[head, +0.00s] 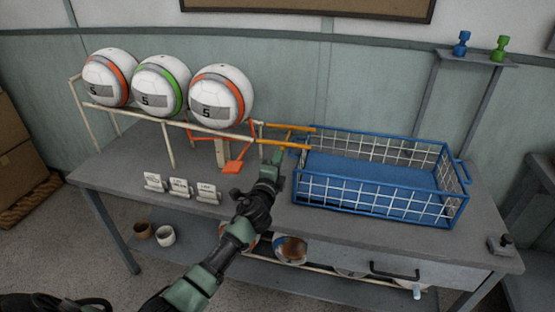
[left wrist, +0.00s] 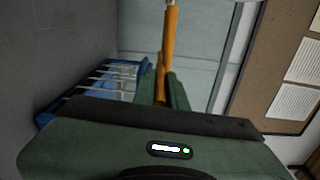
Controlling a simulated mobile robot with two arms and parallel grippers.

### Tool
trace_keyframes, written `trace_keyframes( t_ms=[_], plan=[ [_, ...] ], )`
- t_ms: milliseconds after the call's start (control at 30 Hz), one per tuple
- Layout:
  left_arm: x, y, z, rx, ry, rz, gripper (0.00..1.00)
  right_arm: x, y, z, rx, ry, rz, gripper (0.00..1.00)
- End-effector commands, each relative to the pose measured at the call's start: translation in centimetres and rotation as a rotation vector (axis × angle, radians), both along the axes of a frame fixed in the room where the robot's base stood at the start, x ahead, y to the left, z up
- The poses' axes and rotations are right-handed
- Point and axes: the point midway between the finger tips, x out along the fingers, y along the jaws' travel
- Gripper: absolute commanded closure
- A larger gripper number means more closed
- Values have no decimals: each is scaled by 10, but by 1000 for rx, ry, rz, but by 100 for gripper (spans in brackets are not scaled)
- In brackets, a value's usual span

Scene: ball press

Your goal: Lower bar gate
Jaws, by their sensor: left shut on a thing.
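My left gripper (head: 276,156) reaches up from the bottom of the head view to the right end of the ball rack (head: 170,153). It is shut on an orange bar (head: 296,146) at the front, between the rack and the blue basket. The wrist view shows this orange bar (left wrist: 170,40) running up from between the green fingers (left wrist: 162,88). A second orange bar (head: 287,127) lies behind it. A red-orange frame with a flat paddle (head: 233,167) hangs beside the rack's end. Three white balls (head: 221,97) rest on the rack, two with orange bands and one with green.
A blue wire basket (head: 380,205) stands empty on the grey table (head: 250,207), right of the rack. Small white cards (head: 180,188) stand at the table's front left. More balls (head: 291,249) lie on a lower shelf. A dark block (head: 500,244) sits at the right corner.

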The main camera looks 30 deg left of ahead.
Motion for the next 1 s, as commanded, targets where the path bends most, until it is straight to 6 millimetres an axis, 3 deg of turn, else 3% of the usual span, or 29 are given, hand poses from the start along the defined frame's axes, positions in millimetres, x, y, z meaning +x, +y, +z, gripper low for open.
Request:
trace_keyframes(
  t_ms=[733,767,833,1000],
  plan=[
    [0,1,-7,89,19,-1,100,0,0,-6,0,0,0,64],
    [0,1,-7,89,19,-1,85,0,0,-6,0,0,0,64],
    [0,1,-7,89,19,-1,66,0,0,-6,0,0,-1,64],
    [0,1,-8,88,20,-1,66,0,0,-6,0,0,-1,64]
  ],
)
